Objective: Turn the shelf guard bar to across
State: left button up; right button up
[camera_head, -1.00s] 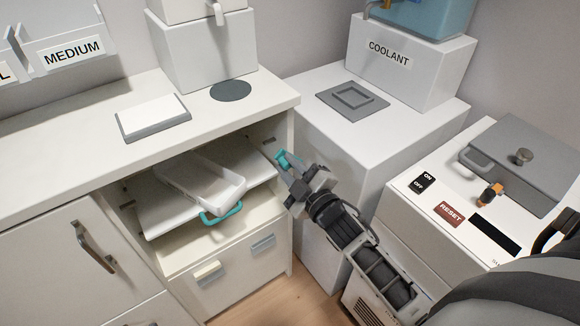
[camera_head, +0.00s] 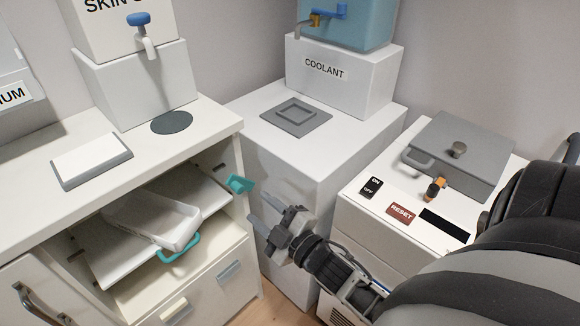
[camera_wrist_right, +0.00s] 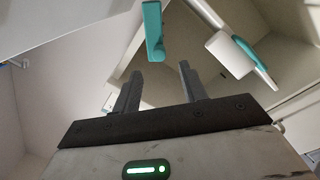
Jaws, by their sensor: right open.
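The teal shelf guard bar (camera_head: 240,184) sits at the right front edge of the open shelf compartment, by the cabinet's side wall. It looks short from the head and does not visibly span the opening. In the right wrist view the teal bar (camera_wrist_right: 153,30) hangs just beyond my fingertips. My right gripper (camera_head: 256,207) is open and empty, just right of and below the bar, with a gap between. Its two fingers (camera_wrist_right: 160,70) stand apart in the right wrist view. My left gripper is out of view.
A white tray (camera_head: 150,222) with a teal handle (camera_head: 178,249) lies on the pull-out shelf (camera_head: 108,268). The coolant stand (camera_head: 340,85) and a white machine with a reset label (camera_head: 401,212) stand to the right. A drawer (camera_head: 205,290) is below the shelf.

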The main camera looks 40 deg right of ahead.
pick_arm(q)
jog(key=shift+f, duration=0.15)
pick_arm(e)
jog(key=s, duration=0.8)
jog(key=shift+s+d, duration=0.35)
jog(key=shift+f, duration=0.1)
pick_arm(q)
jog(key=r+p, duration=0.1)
jog(key=p, duration=0.1)
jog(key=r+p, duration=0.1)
jog(key=p, duration=0.1)
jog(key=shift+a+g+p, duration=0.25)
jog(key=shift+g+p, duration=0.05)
jog(key=shift+p, duration=0.1)
pick_arm(e)
jog(key=s+a+m+g+y, duration=0.2)
jog(key=a+m+g, duration=0.5)
jog(key=a, duration=0.5)
jog(key=shift+s+f+m, duration=0.45)
jog(key=shift+m, duration=0.35)
